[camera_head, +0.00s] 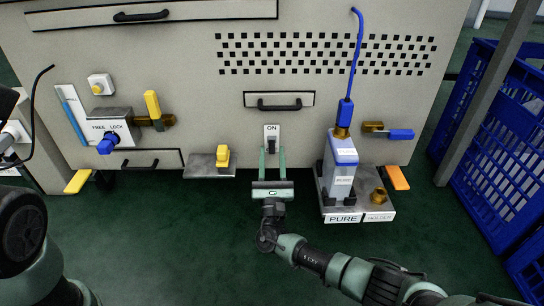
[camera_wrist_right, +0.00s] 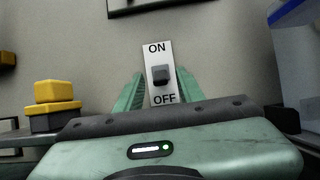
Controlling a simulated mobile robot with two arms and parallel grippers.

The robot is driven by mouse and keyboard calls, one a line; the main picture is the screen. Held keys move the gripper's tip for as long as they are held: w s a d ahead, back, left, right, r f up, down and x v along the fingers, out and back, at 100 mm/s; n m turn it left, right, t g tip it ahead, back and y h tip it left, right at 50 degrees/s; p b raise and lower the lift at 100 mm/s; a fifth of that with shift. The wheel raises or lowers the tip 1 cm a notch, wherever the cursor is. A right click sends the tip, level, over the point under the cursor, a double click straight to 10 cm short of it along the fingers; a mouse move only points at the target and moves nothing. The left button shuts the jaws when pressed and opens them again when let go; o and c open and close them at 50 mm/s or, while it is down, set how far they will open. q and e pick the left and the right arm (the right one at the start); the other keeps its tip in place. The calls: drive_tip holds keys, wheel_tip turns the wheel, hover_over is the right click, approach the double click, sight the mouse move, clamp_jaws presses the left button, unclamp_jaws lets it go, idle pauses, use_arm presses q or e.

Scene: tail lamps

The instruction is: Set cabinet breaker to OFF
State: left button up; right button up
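The breaker (camera_head: 272,133) is a small white plate on the cabinet front (camera_head: 200,80), under a black drawer handle. It also shows in the right wrist view (camera_wrist_right: 150,62), with ON at the top, OFF at the bottom and a dark toggle (camera_wrist_right: 160,76) between them. I cannot tell for sure which way the toggle is set. My right gripper (camera_head: 272,150) is open in front of the breaker. Its two green fingers reach toward the plate, one on each side of the toggle, with nothing held. My left arm shows at the left edge, but its gripper is not visible.
A yellow button (camera_head: 222,156) on a metal shelf is left of the breaker. A FREE/LOCK unit (camera_head: 110,128) is at left. A blue crate (camera_head: 500,150) stands far right. Green floor lies in front.

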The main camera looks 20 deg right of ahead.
drive_tip(key=p+v, duration=0.3)
drive_tip(key=v, duration=0.5)
drive_tip(key=shift+w, duration=0.1)
idle(0.5)
